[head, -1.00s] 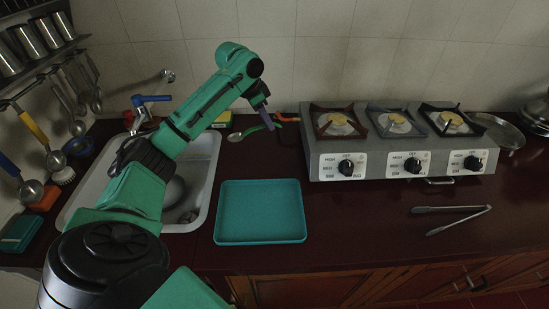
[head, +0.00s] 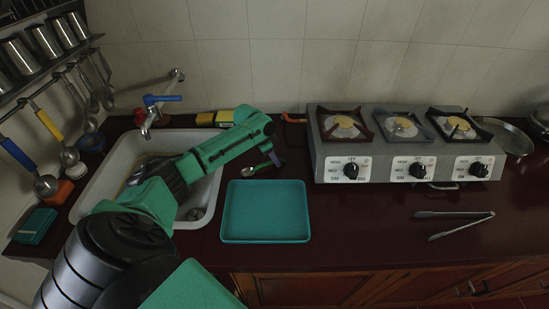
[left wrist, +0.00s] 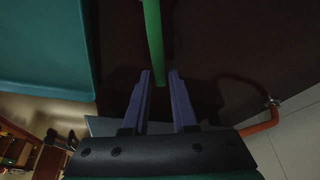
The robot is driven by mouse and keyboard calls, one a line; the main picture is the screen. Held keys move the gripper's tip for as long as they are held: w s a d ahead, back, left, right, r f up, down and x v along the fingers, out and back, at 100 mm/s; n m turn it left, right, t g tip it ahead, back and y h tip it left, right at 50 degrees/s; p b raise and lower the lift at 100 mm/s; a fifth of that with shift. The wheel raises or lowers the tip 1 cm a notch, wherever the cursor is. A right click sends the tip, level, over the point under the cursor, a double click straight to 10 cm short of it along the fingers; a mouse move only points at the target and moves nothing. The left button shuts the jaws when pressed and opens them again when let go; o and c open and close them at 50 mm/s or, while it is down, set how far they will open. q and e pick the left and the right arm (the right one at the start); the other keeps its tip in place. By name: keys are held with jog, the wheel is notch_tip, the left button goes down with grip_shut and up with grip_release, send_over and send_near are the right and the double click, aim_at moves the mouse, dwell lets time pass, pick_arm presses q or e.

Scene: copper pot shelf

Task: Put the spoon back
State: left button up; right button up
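The spoon (head: 250,171) has a silver bowl and a green handle. In the head view it is just behind the teal tray's upper edge, over the dark counter, beside the sink; whether it touches the counter I cannot tell. My left gripper (head: 277,158) is at the handle's end. In the left wrist view the green handle (left wrist: 153,40) runs down between the two purple fingertips of the gripper (left wrist: 160,75), which sit close on both sides of it; the bowl is outside that view. My right gripper is not in view.
The teal tray (head: 265,238) sits empty. A wall rack (head: 85,44) at left holds metal cups, with utensils hanging below. The sink (head: 115,160) lies under my left arm. A stove (head: 318,150) and tongs (head: 455,214) are at right. Counter between tray and tongs is clear.

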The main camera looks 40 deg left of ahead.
aim_at(263, 164)
pick_arm(q)
jog(key=shift+o, duration=0.6)
jog(key=shift+a+r, duration=0.1)
jog(key=shift+r, duration=0.2)
jog(key=b+v, duration=0.1)
jog(key=v, duration=1)
jog(key=shift+s+r, duration=0.15)
jog(key=shift+r, duration=0.1)
